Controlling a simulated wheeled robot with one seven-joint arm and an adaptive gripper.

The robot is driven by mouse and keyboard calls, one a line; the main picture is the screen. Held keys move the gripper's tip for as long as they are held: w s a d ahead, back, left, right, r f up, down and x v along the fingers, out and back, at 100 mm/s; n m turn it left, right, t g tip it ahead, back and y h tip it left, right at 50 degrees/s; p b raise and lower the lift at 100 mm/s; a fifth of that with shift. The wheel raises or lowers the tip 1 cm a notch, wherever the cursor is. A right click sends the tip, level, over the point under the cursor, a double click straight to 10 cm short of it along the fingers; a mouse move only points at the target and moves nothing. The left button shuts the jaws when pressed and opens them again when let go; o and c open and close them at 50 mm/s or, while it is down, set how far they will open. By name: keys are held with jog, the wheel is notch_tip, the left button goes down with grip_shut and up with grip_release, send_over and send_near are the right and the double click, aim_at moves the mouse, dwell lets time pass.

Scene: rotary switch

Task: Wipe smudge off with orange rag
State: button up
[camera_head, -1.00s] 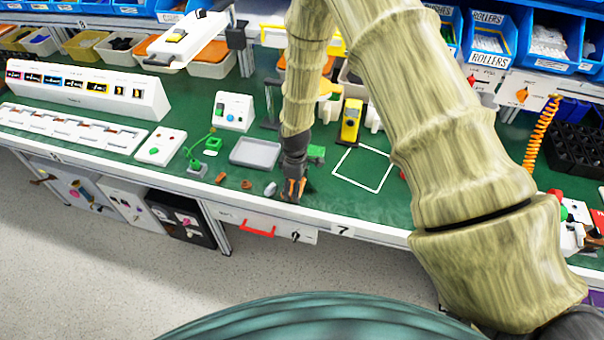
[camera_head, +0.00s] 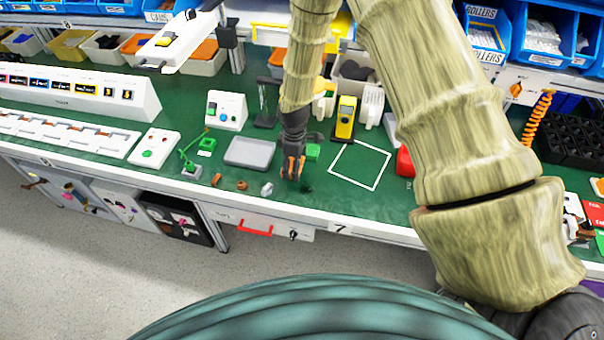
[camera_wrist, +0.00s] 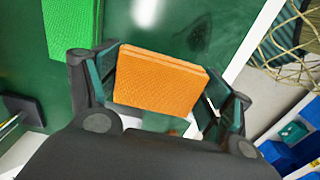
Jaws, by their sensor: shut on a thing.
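My gripper (camera_head: 293,172) is over the green bench top, near its front edge and to the right of the grey tray. In the wrist view my gripper (camera_wrist: 161,84) is shut on the orange rag (camera_wrist: 158,80), a flat textured block between the two fingers. The rag shows as a small orange patch in the head view. A dark smudge (camera_wrist: 201,34) lies on the green surface just beyond the rag, and it also shows faintly in the head view (camera_head: 306,188), beside the fingertips. Whether the rag touches the bench is unclear.
A green cloth-like block (camera_wrist: 70,24) lies to the left in the wrist view. The grey tray (camera_head: 250,152), small loose parts and a yellow device (camera_head: 345,118) surround my gripper. A white outlined square (camera_head: 360,165) to the right is empty. The bench's front edge is close.

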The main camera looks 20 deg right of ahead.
jog(key=shift+w+r+p, duration=0.2)
jog(key=shift+r+p, duration=0.25)
jog(key=shift+r, duration=0.4)
jog(key=shift+s+r+p, duration=0.2)
jog(key=shift+r+p, duration=0.3)
jog(key=shift+r, duration=0.55)
jog(key=shift+w+d+f, duration=0.1)
